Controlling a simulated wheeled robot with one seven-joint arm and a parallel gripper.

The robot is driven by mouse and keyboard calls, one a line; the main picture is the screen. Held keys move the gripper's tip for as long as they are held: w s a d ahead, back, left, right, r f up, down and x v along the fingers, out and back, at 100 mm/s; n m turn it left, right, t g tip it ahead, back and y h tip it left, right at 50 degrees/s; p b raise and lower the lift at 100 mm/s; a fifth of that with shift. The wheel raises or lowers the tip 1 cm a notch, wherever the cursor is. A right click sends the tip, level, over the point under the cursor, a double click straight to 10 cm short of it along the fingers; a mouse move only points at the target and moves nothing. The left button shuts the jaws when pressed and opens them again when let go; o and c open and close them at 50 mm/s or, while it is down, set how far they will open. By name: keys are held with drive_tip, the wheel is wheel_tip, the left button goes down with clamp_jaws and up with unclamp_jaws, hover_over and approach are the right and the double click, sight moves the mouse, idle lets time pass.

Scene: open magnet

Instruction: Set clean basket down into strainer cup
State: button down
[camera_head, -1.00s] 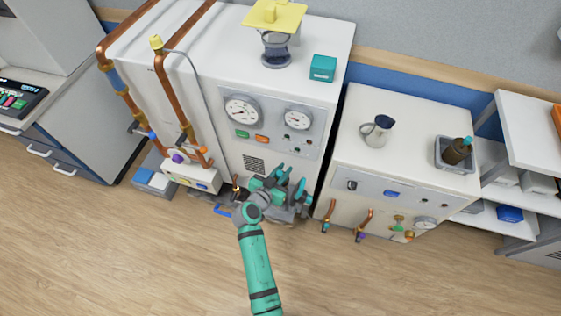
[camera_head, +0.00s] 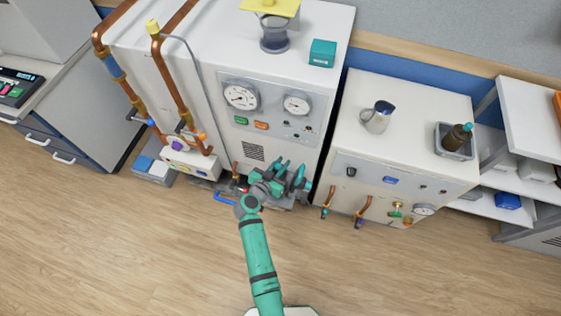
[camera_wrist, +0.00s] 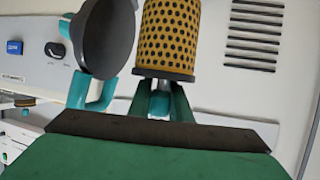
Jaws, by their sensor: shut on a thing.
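The basket (camera_wrist: 168,38) is a yellow-orange perforated cylinder with a dark end cap, upright in the wrist view. My gripper (camera_wrist: 160,105) is shut on a small stub at the basket's capped end, its two dark green fingers on either side. In the head view my gripper (camera_head: 284,177) is low in front of the large white cabinet. The basket cannot be made out there. Beside the basket in the wrist view is a dark round disc (camera_wrist: 108,38) with teal brackets. I cannot clearly identify the strainer cup; grey metal parts (camera_head: 284,204) show partly behind my gripper.
The large white cabinet (camera_head: 240,150) with two gauges stands close behind my gripper. Copper pipes (camera_head: 178,90) run down its left side. A smaller white cabinet (camera_head: 350,145) with a jug (camera_head: 376,118) on top stands to the right. The wooden floor (camera_head: 130,250) is open.

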drive_tip(key=shift+w+f, duration=0.1)
drive_tip(key=shift+f, duration=2.2)
drive_tip(key=shift+a, duration=0.1)
drive_tip(key=shift+f, duration=2.6)
idle(0.3)
